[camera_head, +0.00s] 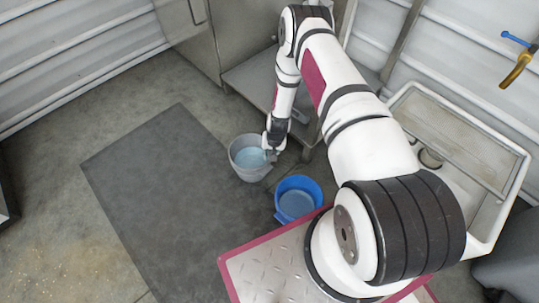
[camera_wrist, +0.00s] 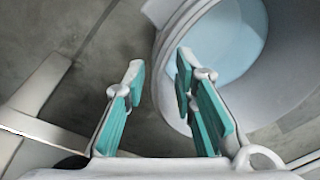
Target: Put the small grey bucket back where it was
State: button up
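The small grey bucket (camera_head: 245,174) stands upright on the floor at the right edge of the dark mat, with something light blue inside. My gripper (camera_head: 271,154) is at its right rim in the head view. In the wrist view the bucket (camera_wrist: 282,100) fills the upper right, with its light blue inside showing. My gripper (camera_wrist: 159,72) is open there, its teal pads apart. The right finger overlaps the bucket's rim and wall; the left finger is over the floor outside. The rim shows between the fingertips, but I cannot tell whether the wall is between the pads or farther off.
A blue bucket (camera_head: 297,203) stands close by at the lower right, near my base. A metal frame with a leg (camera_head: 307,154) is just behind my gripper. A white sink (camera_head: 508,190) is at the right. The dark mat (camera_head: 170,200) on the left is clear.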

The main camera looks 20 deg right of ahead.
notch_tip(320, 180, up, 27)
jog(key=w+a+n+p, duration=0.1)
jog(key=w+n+p, duration=0.1)
jog(key=w, duration=0.1)
jog(key=s+a+r+n, duration=0.1)
jog(key=s+a+r, duration=0.15)
jog(key=r, duration=0.75)
jog(key=s+a+r, duration=0.1)
jog(key=s+r, duration=0.3)
jog(key=r, duration=0.6)
jog(key=s+a+r+n+g, duration=0.1)
jog(key=s+a+r, duration=0.1)
jog(key=s+r, duration=1.3)
jog(key=s, duration=0.8)
jog(key=s+r, duration=0.2)
jog(key=s, duration=0.8)
jog(key=shift+s+a+r+n+g, duration=0.3)
jog(key=shift+a+n+g, duration=0.05)
jog(key=shift+n+g, duration=0.05)
